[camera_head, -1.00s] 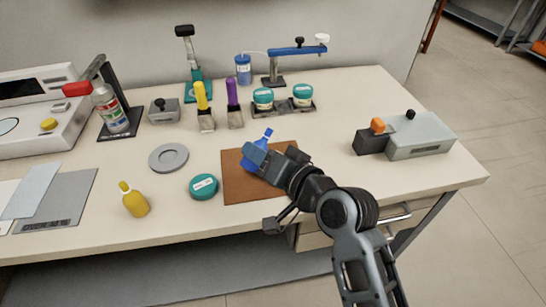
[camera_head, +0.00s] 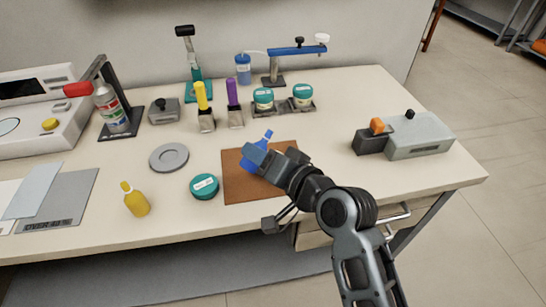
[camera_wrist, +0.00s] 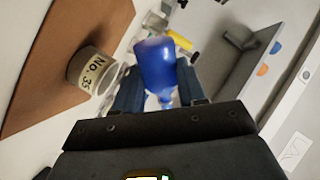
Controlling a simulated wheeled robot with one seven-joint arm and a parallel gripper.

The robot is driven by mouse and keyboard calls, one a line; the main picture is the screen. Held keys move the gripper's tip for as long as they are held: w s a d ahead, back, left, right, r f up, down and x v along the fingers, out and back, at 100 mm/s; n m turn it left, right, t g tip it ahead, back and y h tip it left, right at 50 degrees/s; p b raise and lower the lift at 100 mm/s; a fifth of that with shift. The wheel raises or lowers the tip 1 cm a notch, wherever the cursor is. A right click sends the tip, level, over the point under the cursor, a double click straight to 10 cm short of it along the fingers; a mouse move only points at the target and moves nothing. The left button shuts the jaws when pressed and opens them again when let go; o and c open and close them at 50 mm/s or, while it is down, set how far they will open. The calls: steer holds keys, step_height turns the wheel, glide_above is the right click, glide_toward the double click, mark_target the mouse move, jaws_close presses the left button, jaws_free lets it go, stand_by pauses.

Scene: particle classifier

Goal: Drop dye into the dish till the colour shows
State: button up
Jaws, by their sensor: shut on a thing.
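My gripper (camera_head: 255,155) is shut on a blue bottle (camera_wrist: 157,65). In the head view the bottle's narrow tip (camera_head: 267,135) points up and to the right, and the bottle is over the brown mat (camera_head: 240,188). In the wrist view the bottle is between the two fingers. A small round dish (camera_wrist: 90,68) with a pale label reading "No. 35" is beside the left finger, apart from the bottle. In the head view my gripper seems to hide this dish. I cannot see any colour in it.
A teal round container (camera_head: 204,186) sits left of the mat, and a yellow bottle (camera_head: 136,202) stands farther left. Yellow and purple-handled tools (camera_head: 202,95) and teal-lidded jars (camera_head: 302,92) stand behind the mat. A grey box device (camera_head: 420,140) is at right.

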steer(key=shift+s+a+f+m+g+p, duration=0.15)
steer(key=shift+f+m+g+p, duration=0.25)
steer(key=shift+f+m, duration=0.4)
stand_by(2.4)
steer(key=shift+r+m+y+p, duration=0.3)
steer(key=shift+r+m+p, duration=0.3)
steer(key=shift+m+p, duration=0.3)
stand_by(1.6)
steer(key=shift+f+m+g+p, duration=0.3)
steer(key=shift+m+g+p, duration=0.1)
steer(key=shift+m, duration=0.1)
stand_by(1.8)
